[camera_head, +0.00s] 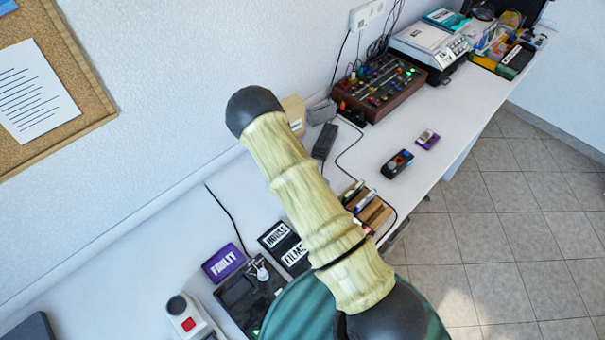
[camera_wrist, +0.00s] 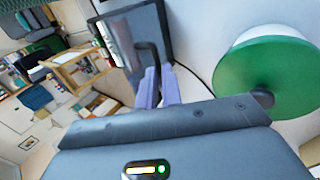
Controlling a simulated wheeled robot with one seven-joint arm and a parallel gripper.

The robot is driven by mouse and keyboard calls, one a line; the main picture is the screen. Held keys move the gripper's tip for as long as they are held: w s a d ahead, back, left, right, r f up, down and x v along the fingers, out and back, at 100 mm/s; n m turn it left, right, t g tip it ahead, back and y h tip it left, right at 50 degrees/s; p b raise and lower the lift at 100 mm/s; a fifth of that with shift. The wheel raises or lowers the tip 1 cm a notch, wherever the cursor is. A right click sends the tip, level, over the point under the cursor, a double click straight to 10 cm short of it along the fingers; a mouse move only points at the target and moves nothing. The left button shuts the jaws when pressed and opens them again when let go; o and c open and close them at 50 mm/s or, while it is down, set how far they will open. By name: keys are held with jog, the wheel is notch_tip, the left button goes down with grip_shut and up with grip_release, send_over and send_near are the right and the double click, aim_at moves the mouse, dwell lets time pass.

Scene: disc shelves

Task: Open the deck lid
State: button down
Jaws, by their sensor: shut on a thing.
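In the wrist view, my gripper (camera_wrist: 157,88) has two purple fingers, closed together around the lower end of a dark bent bar (camera_wrist: 149,57). The bar stands in front of a dark framed, glossy panel (camera_wrist: 136,36), which may be the deck lid; I cannot tell for sure. In the head view, my pale arm crosses the middle and hides part of the desk; my gripper does not show there. A black device with a small green light (camera_head: 243,297), possibly the deck, lies at the bottom, partly hidden.
The white desk (camera_head: 372,140) runs along the wall. On it are a purple "FAULTY" card (camera_head: 223,263), a device with a red button (camera_head: 187,322), a knobbed mixer (camera_head: 385,86) and a white machine (camera_head: 432,42). A green disc (camera_wrist: 275,80) is close at right in the wrist view.

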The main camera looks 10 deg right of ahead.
jog(key=shift+s+f, duration=0.15)
jog(key=shift+f, duration=0.15)
jog(key=c, duration=1.6)
grip_release()
jog(key=shift+r, duration=0.15)
jog(key=shift+o, duration=0.2)
jog(key=b+v, duration=0.3)
jog(key=v, duration=1.4)
jog(key=shift+w+r, duration=0.2)
jog(key=shift+w, duration=0.05)
